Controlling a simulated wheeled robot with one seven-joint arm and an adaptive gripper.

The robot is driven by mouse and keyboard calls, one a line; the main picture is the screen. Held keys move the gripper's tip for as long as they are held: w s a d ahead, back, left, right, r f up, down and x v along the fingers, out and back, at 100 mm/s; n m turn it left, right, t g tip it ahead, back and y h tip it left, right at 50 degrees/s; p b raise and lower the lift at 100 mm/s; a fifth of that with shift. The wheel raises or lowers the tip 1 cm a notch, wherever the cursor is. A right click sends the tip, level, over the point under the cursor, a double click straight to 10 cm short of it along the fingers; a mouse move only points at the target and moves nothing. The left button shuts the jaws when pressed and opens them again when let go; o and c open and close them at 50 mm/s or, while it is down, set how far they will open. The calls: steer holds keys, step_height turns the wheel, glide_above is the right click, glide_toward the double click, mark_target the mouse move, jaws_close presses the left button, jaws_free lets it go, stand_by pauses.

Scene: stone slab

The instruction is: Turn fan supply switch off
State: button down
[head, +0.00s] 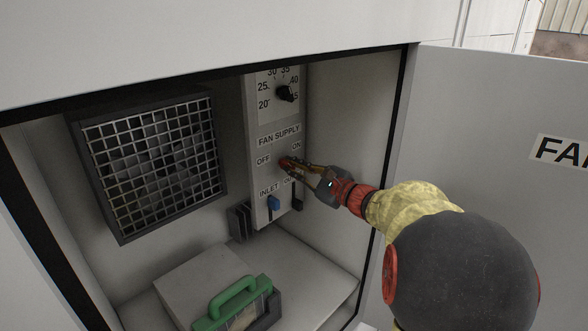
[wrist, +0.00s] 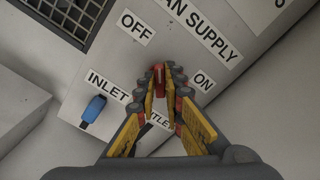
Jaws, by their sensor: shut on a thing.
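The fan supply switch is a small red handle (head: 284,162) on the grey control panel (head: 264,205), below the "FAN SUPPLY" label (head: 279,136) and between "OFF" and "ON". In the wrist view the red handle (wrist: 158,75) shows between my fingertips. My gripper (head: 291,165) comes in from the right and is shut on the handle. It also fills the lower middle of the wrist view (wrist: 160,86). The fingers hide much of the handle, so I cannot tell which way it points.
A blue inlet handle (head: 273,203) sits just below, also in the wrist view (wrist: 93,109). The outlet label is partly hidden by my fingers. A black dial (head: 285,93) is above. A caged fan (head: 152,158), a green-handled thing (head: 237,302) and an open door (head: 490,130) surround the panel.

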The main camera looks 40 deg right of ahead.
steer(key=c, duration=1.9)
jaws_free()
steer(key=s+d, duration=0.1)
steer(key=s, duration=1.1)
steer(key=shift+d, duration=0.3)
